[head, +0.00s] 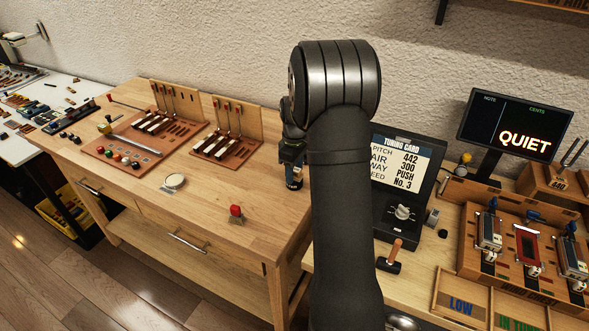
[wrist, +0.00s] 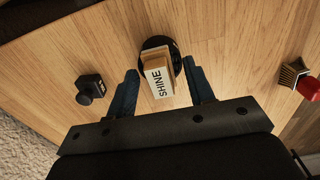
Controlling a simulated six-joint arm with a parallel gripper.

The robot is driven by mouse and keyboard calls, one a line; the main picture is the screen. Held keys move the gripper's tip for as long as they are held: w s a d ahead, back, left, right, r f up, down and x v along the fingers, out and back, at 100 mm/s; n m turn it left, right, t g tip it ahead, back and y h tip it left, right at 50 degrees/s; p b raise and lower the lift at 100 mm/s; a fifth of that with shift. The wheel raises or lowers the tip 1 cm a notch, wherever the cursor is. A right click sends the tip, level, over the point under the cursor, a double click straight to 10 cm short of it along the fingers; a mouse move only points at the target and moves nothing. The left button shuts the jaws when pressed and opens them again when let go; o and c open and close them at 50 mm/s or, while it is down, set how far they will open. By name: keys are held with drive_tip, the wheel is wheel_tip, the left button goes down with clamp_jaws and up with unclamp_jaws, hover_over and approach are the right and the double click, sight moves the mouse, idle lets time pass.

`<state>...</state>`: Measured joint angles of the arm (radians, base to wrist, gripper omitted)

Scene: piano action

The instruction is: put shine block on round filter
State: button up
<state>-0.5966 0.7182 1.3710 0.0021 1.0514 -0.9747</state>
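The shine block (wrist: 158,82) is a small wooden block with a pale face lettered SHINE, in the wrist view. It stands at a round black piece (wrist: 158,43); I cannot tell if it rests on it. My gripper (wrist: 160,70) is open, with one blue finger on each side of the block and narrow gaps showing. In the head view my gripper (head: 293,184) points down at the right end of the wooden bench; the block is not clearly seen there. A pale round disc with a rim (head: 173,182), possibly the round filter, lies on the bench to the left.
A red-topped piece (head: 236,213) stands near the bench's front edge; it also shows in the wrist view (wrist: 310,88). A small black knobbed block (wrist: 90,88) is left of the fingers. Key-action boards (head: 226,148) stand at the back. The bench front is mostly clear.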

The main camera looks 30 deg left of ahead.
wheel_tip(320, 180, up, 12)
drive_tip(key=shift+r, duration=0.2)
idle(0.4)
drive_tip(key=shift+f, duration=0.1)
wheel_tip(320, 180, down, 13)
drive_tip(key=shift+r, duration=2.25)
drive_tip(key=shift+f, duration=0.1)
